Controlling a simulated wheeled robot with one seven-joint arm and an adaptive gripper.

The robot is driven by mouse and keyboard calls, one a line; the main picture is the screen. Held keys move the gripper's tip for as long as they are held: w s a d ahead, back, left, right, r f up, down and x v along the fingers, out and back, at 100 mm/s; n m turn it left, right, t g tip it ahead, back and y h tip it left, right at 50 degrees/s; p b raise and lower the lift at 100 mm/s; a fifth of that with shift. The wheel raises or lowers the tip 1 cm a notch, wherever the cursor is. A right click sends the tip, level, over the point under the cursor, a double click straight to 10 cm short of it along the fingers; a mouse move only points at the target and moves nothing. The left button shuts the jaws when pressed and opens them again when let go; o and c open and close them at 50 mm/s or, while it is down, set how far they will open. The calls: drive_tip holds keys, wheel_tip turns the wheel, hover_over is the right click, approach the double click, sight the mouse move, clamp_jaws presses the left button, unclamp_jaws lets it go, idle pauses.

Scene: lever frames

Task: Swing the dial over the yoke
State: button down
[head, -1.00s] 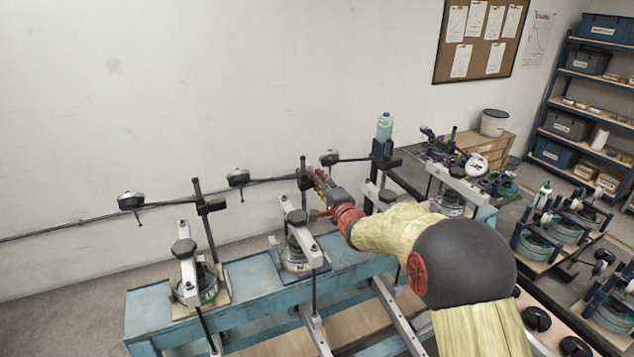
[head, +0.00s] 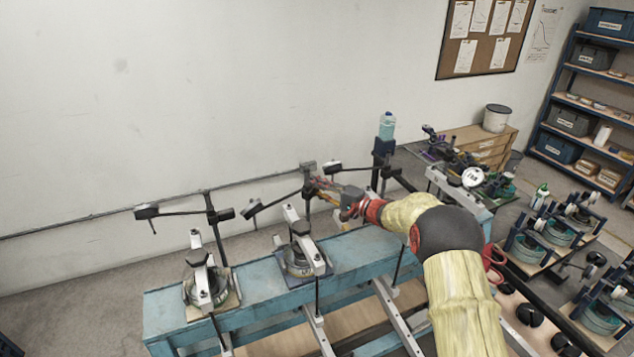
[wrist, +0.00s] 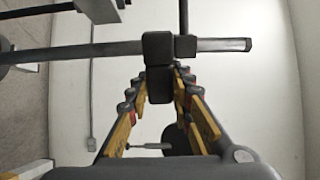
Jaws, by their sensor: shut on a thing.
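My gripper (head: 316,184) is at the middle post on the blue bench, near the top of its crossbar. In the wrist view its fingers (wrist: 163,78) are shut on a dark block (wrist: 160,88) hanging at the crossbar. The bar (wrist: 95,50) runs sideways past the fingertips. In the head view a dark head, seemingly the dial (head: 251,208), is at this bar's left end, left of the post; its face is not visible. The pale yoke (head: 292,216) with a black knob stands lower, right of that head. The dial is beside the yoke, not above it.
Similar stands flank it: a left post (head: 211,215) with its crossbar and yoke (head: 197,240), and a right post (head: 382,175) near a bottle (head: 387,127). A rail runs along the wall behind. The bench top (head: 345,250) has bare stretches between stands.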

drive_tip(key=shift+w+a+f+n+g+y+p, duration=0.1)
drive_tip(key=shift+a+f+n+g+y+p, duration=0.1)
drive_tip(key=shift+n+g+y+p, duration=0.45)
drive_tip(key=c, duration=1.6)
unclamp_jaws()
drive_tip(key=shift+r, duration=0.15)
drive_tip(key=shift+o, duration=0.2)
